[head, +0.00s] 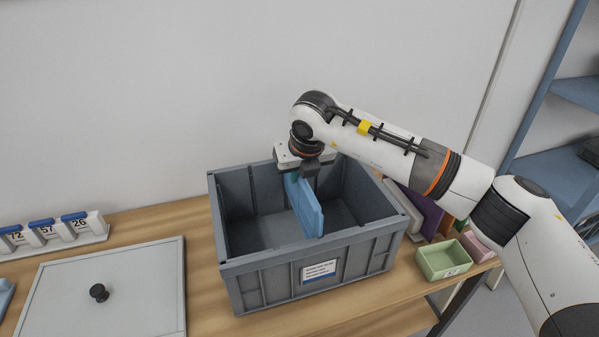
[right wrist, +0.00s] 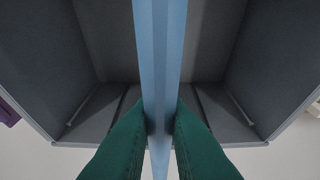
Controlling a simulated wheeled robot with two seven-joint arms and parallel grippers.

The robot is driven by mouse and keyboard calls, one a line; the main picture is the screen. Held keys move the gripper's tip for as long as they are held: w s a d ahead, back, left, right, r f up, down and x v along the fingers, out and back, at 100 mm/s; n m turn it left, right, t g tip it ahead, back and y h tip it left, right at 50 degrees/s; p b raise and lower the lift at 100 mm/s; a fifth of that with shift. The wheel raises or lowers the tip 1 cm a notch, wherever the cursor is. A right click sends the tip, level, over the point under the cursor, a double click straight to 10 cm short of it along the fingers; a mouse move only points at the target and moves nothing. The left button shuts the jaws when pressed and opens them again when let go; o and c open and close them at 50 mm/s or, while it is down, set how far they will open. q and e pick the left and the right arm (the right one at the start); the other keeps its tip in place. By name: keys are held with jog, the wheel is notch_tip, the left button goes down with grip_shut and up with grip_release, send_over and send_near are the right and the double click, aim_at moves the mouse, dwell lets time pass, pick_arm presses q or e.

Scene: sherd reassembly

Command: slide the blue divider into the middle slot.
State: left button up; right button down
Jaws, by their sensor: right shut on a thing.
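The blue divider (head: 305,205) is upright inside the grey crate (head: 300,268), near the middle of its width. My right gripper (head: 300,174) is shut on the divider's upper edge from above. In the right wrist view, the green fingertips (right wrist: 159,130) press on both faces of the divider (right wrist: 160,50), with grey crate walls on either side. The crate floor shows to the left and right of the divider. My left gripper is not in view.
Right of the crate are a green tray (head: 443,262), a pink tray (head: 477,246) and upright panels, one purple (head: 427,212).

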aim_at(300, 198)
jog(key=shift+f, duration=0.1)
jog(key=shift+f+b, duration=3.1)
jog(key=shift+f, duration=0.4)
jog(key=shift+s+d+f+b, duration=0.1)
jog(key=shift+d+f+b, duration=0.1)
jog(key=shift+f+b, duration=0.3)
jog(key=shift+d+f+b, duration=0.15)
jog(key=shift+f+b, duration=0.25)
jog(key=shift+f, duration=0.05)
jog(key=c, duration=1.3)
grip_release()
jog(key=shift+f, duration=0.1)
